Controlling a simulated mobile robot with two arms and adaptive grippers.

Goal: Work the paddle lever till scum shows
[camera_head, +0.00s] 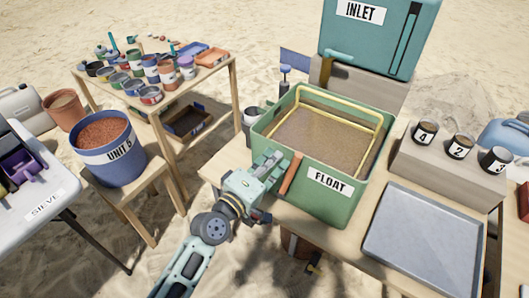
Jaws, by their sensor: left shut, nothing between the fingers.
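The green FLOAT tub (343,200) stands on the wooden table and holds murky brown liquid (322,138). A yellow frame (335,102) runs around the inside of the tub near its rim. I cannot make out distinct scum on the liquid. An orange-brown bar (291,173), which looks like the paddle lever, stands tilted at the tub's front left side. My left gripper (277,163) is shut and empty, close beside this bar at the tub's left wall. I cannot tell whether they touch. My right gripper is not in view.
A teal INLET tank (378,38) stands behind the tub. A grey tray (424,240) lies empty at right, below a block (448,165) with numbered cups. A blue UNIT 5 bucket (107,155) sits on a stool at left, near a table of small pots.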

